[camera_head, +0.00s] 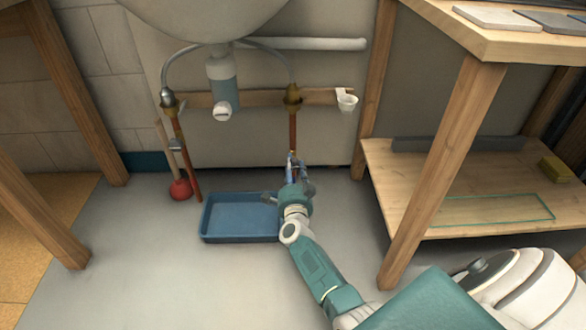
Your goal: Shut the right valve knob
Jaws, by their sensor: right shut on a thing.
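The right copper pipe (292,128) runs down from a brass fitting (292,95) under the sink. My right gripper (292,160) is at the lower part of this pipe, shut on the right valve knob. The fingers and hand hide most of the knob, so I cannot tell how far it is turned. On the left pipe (188,160) a small grey valve (177,145) shows at about the same height. My left gripper is not in view.
A blue tray (212,237) lies on the floor, partly behind my right forearm. A red plunger (180,188) stands by the left pipe. The drain trap (222,82) hangs between the pipes. A wooden workbench (440,165) stands at right; the floor at front left is clear.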

